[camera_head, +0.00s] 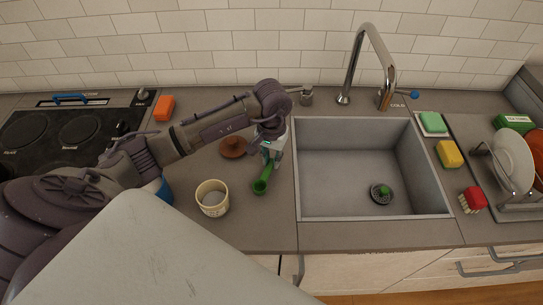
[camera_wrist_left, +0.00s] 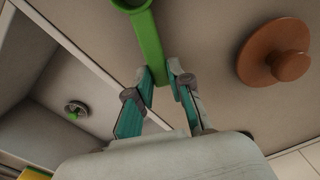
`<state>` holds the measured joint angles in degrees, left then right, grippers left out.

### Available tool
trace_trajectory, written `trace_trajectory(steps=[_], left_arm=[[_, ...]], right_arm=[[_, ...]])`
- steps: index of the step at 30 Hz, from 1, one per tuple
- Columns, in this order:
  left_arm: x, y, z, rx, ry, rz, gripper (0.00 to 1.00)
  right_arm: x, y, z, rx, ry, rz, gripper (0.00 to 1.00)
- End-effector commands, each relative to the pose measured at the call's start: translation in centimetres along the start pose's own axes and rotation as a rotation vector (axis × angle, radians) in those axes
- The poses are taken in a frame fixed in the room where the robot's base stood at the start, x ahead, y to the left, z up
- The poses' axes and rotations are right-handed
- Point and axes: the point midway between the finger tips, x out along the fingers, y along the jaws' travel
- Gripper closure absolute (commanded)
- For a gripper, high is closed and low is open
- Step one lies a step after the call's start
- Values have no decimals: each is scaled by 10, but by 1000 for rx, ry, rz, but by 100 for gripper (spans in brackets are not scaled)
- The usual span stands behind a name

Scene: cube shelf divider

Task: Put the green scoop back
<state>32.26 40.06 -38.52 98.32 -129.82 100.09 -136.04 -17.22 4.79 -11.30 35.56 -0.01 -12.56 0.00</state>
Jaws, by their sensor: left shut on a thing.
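The green scoop (camera_head: 262,184) shows in the head view between a cream canister and the sink. My left gripper (camera_head: 270,160) is shut on the scoop's handle. In the left wrist view the green handle (camera_wrist_left: 148,40) runs up from between the fingertips of my left gripper (camera_wrist_left: 160,76), and the scoop's bowl is cut off by the top edge. The cream canister (camera_head: 212,211) stands open on the counter, left of the scoop. A round brown lid (camera_head: 233,147) with a knob lies on the counter behind it; it also shows in the left wrist view (camera_wrist_left: 262,54). My right gripper is not in view.
The sink (camera_head: 345,165) is just right of the gripper, with a drain (camera_head: 381,193) holding something green. A faucet (camera_head: 375,65) stands behind it. Sponges and a dish rack (camera_head: 505,170) are on the right. A stove (camera_head: 70,130) and an orange block (camera_head: 163,108) are on the left.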

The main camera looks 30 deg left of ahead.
Motion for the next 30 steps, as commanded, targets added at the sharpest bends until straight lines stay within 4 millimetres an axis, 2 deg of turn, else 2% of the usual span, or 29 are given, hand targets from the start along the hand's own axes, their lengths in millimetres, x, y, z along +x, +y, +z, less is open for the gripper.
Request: trace_trajectory(steps=[6,7,11,12,19,23,24,26,30], left_arm=[[4,0,0,1,1,0,100],[4,0,0,1,1,0,79],[3,0,0,0,0,0,57],[3,0,0,0,0,0,55],[2,0,0,0,0,0,55],[-3,0,0,0,-1,1,55],[-4,0,-1,0,3,1,55],[-12,0,-2,1,5,1,55],[-41,0,-2,0,9,0,55]], right_arm=[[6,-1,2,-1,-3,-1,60],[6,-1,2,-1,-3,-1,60],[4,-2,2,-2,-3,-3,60],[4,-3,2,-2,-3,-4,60],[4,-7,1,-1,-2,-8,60],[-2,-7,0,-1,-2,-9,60],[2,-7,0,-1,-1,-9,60],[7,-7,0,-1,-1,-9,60],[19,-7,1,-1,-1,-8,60]])
